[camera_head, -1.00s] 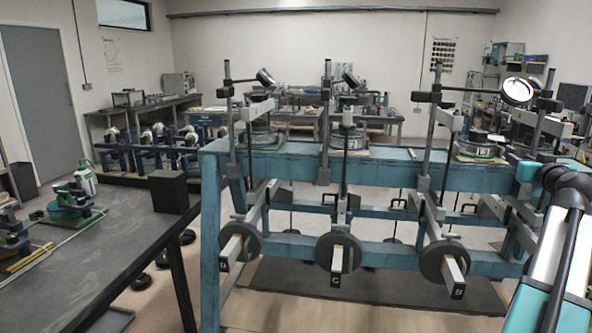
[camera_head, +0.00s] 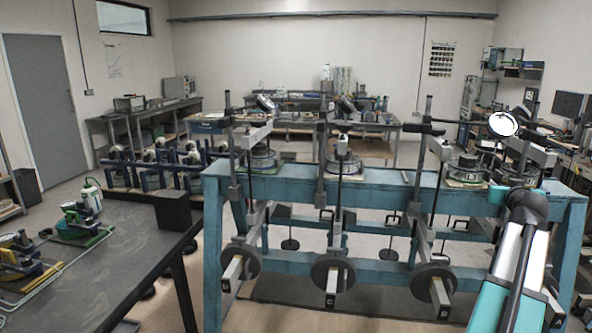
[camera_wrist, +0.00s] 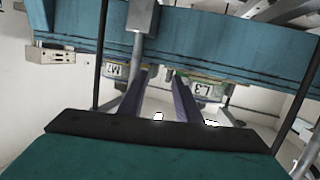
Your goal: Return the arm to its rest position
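My arm (camera_head: 517,255) stands at the right of the head view, with its teal and white link rising to a black joint in front of the teal bench (camera_head: 390,180). My gripper is hidden in the head view. In the wrist view my gripper (camera_wrist: 160,76) shows two dark fingers spread apart, with nothing seen between them. Behind the fingers the bench's teal beam (camera_wrist: 230,45) crosses the picture. Whether the fingers touch anything cannot be told.
Lever frames with round weights (camera_head: 333,273) hang on the bench. Labelled plates, one marked L3 (camera_wrist: 205,88), show beyond the fingers. Open floor lies behind the bench.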

